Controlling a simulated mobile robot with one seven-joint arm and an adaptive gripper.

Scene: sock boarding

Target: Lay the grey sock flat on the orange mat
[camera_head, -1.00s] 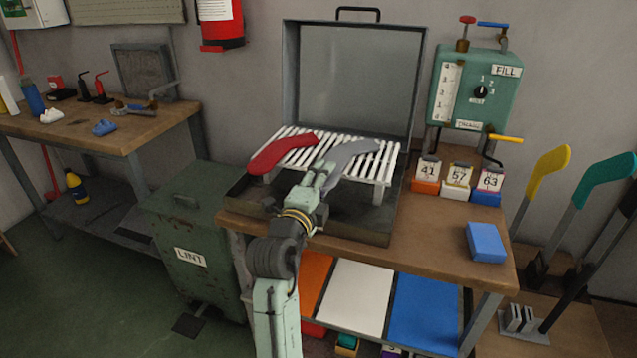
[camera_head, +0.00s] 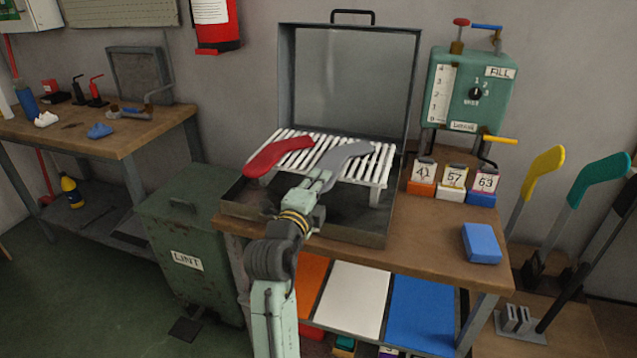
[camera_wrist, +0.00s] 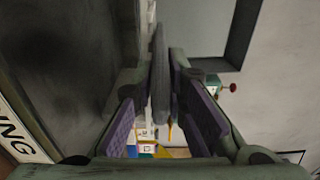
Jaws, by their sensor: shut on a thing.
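The grey sock (camera_head: 346,155) is at the right half of the white slatted rack (camera_head: 385,172), inside the open metal case. Its near end is at my gripper (camera_head: 319,182), which is shut on it. In the wrist view the sock shows as a thin grey upright strip (camera_wrist: 158,70) between the two fingers (camera_wrist: 163,95). I cannot tell whether it is clear of the slats. The orange mat (camera_head: 312,284) is below the worktop, left of a white mat and partly behind my arm.
A red sock (camera_head: 278,157) lies on the left of the rack. The case lid (camera_head: 352,80) stands open behind. Number cards (camera_head: 453,180) and a blue block (camera_head: 482,243) are on the worktop's right. White (camera_head: 345,298) and blue (camera_head: 422,312) mats lie beside the orange one.

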